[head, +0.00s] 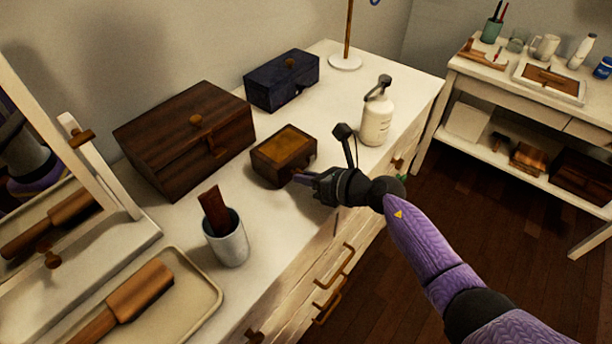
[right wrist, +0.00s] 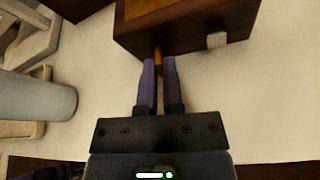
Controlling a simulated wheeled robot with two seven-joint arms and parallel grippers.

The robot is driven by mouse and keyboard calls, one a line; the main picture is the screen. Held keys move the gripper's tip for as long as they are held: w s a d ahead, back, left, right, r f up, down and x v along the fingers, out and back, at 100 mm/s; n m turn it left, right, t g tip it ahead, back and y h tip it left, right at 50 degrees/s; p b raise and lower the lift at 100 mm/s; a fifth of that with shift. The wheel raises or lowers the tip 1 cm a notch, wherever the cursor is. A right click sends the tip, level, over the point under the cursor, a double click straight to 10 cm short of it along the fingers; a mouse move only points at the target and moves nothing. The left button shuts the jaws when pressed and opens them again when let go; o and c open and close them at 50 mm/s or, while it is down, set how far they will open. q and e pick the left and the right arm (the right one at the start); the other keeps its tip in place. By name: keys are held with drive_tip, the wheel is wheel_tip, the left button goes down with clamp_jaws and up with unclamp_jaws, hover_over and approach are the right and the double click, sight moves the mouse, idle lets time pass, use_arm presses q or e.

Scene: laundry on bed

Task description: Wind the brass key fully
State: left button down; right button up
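A small dark wooden box (head: 270,165) with a golden-brown top sits near the front of the white dresser. It also shows at the top of the right wrist view (right wrist: 190,35). A thin brass key (right wrist: 158,55) sticks out of its front face. My right gripper (head: 303,179) is in front of that face. In the right wrist view, its two purple fingers (right wrist: 159,66) are close together, one on each side of the key, and appear shut on it. The key is hidden by the gripper in the head view. My left gripper is not in view.
A large wooden chest (head: 170,150) and a dark blue box (head: 285,85) stand behind. A white pump bottle (head: 376,120) is to the right. A grey cup (head: 227,245) and a tray (head: 200,310) with a brush are to the left, beside the mirror (head: 75,215).

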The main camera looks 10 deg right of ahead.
drive_tip(key=o, duration=0.5)
drive_tip(key=shift+c, duration=0.2)
drive_tip(key=p+v, duration=0.3)
drive_tip(key=v, duration=0.7)
